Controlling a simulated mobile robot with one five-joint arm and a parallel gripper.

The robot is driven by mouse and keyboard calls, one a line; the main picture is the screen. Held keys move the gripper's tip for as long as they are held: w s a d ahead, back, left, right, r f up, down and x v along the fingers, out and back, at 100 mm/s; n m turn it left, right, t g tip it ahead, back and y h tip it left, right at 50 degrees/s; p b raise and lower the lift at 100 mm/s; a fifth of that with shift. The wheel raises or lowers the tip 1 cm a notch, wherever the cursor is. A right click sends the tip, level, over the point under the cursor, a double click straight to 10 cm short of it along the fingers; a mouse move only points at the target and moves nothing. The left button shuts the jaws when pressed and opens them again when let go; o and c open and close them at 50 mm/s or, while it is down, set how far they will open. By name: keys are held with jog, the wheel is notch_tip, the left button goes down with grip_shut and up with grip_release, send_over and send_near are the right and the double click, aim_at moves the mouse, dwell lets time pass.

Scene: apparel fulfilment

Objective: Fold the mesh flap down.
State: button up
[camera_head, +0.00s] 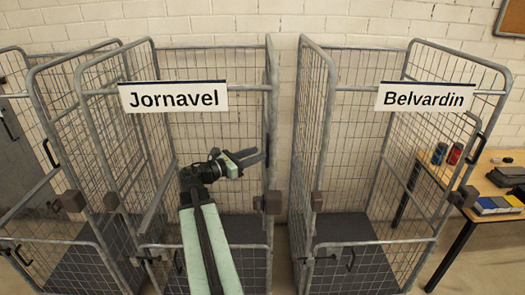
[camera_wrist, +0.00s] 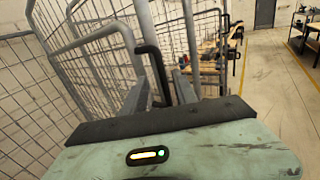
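The Jornavel roll cage (camera_head: 268,110) is a grey wire-mesh cage with a name sign (camera_head: 173,97) across its upper front. A low mesh panel (camera_head: 245,262) spans the lower front, partly hidden by my arm. I cannot tell which panel is the task's flap. In the wrist view, grey tube frames with mesh (camera_wrist: 85,50) and a black handle (camera_wrist: 155,70) stand beyond my gripper's green housing.
The Belvardin cage (camera_head: 325,130) stands to the right, with a low front panel. Another cage (camera_head: 38,95) stands at the left. A wooden table (camera_head: 490,187) with cans and boxes is at the far right. A brick wall is behind. Open floor shows in the wrist view (camera_wrist: 275,75).

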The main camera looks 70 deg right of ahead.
jog(key=x, duration=0.3)
jog(key=shift+d, duration=0.1)
grip_shut()
dwell(1.3)
